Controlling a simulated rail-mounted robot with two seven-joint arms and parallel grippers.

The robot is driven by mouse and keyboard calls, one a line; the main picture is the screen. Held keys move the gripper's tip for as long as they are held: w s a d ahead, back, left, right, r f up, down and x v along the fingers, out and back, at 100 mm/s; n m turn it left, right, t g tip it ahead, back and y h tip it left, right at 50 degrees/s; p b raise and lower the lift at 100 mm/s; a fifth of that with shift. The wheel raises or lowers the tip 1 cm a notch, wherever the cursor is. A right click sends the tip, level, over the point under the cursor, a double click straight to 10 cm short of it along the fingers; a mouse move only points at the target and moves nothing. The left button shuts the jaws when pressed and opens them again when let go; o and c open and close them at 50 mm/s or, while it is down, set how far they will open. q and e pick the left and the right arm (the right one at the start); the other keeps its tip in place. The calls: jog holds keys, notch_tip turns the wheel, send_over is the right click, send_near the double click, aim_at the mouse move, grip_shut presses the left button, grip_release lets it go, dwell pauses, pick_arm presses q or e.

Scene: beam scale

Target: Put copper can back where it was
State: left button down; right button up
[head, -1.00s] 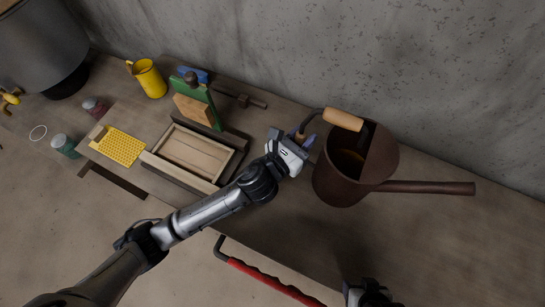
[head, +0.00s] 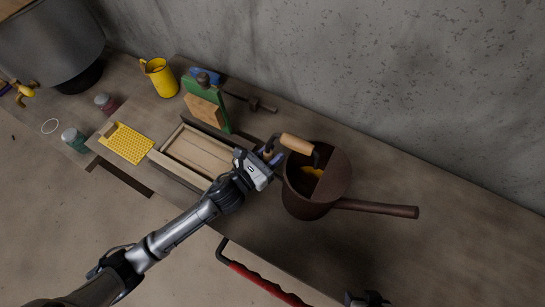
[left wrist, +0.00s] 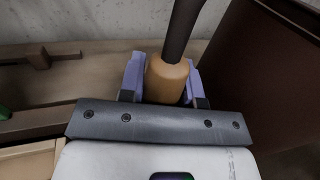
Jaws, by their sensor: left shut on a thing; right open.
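The copper can (head: 302,205) is a dark brown vessel with a long spout pointing right and a wooden grip on top. Something yellow shows inside its mouth. My left gripper (head: 268,157) is at the can's left side, shut on its handle. In the left wrist view, the purple fingers (left wrist: 162,82) close around a wooden part with a dark rod rising from it, and the can's brown wall (left wrist: 265,70) is at right. I cannot tell whether the can's base touches the bench. My right gripper (head: 366,299) is only partly visible at the bottom edge, open, away from the can.
The bench (head: 450,235) is bare right of the can. A wooden tray (head: 195,155), a green board (head: 215,110), a yellow mat (head: 126,143) and a yellow jug (head: 160,78) stand to the left. A concrete wall runs behind; a red-handled tool (head: 265,282) is in front.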

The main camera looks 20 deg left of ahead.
pick_arm(q)
jog(key=shift+f, duration=1)
pick_arm(e)
jog(key=shift+f, duration=0.1)
pick_arm(q)
jog(key=shift+f, duration=0.1)
pick_arm(e)
jog(key=shift+f, duration=0.1)
pick_arm(q)
jog(key=c, duration=1.2)
grip_release()
jog(key=shift+f, duration=0.2)
jog(key=shift+c, duration=0.2)
jog(key=o, duration=0.4)
pick_arm(e)
jog(key=shift+d, duration=0.1)
pick_arm(q)
jog(key=shift+o, duration=0.2)
jog(key=shift+r, duration=0.1)
jog(key=shift+s, duration=0.15)
jog(key=b+v, duration=0.1)
jog(key=v, duration=1)
jog(key=shift+s+a, duration=0.25)
jog(key=shift+s, duration=0.1)
pick_arm(e)
jog(key=shift+f, duration=0.4)
